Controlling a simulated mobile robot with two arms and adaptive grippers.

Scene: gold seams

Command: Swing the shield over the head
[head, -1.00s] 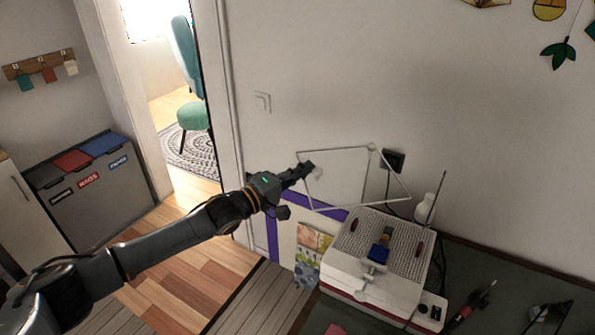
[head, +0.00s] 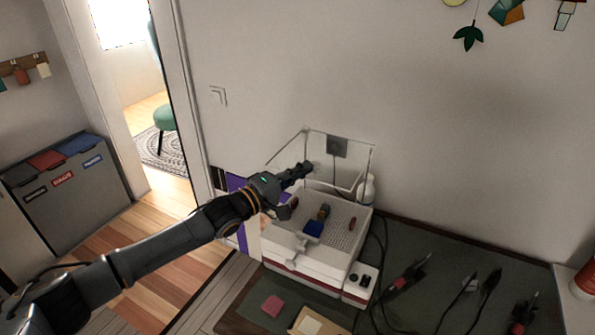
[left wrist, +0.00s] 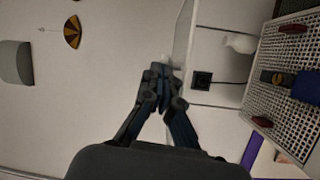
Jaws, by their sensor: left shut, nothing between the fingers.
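The clear shield (head: 357,172) stands raised at the back of the white grinder (head: 300,262); its thin pale frame shows above the perforated top. In the left wrist view the shield's pale edge (left wrist: 184,38) runs past my fingertips. The small head (head: 323,211) stands on the grinder's top behind a blue block (head: 313,228). My left gripper (head: 306,168) is shut and empty, its fingertips at the shield's left side. In the left wrist view my left gripper (left wrist: 160,70) is close to a small pale knob on that edge; I cannot tell whether they touch. My right gripper is out of view.
A white bottle (head: 367,187) stands behind the grinder. Black cables and tools, such as a red-handled one (head: 408,273), lie on the dark mat (head: 430,245) to the right. A pink piece (head: 272,306) lies in front. The wall is close behind.

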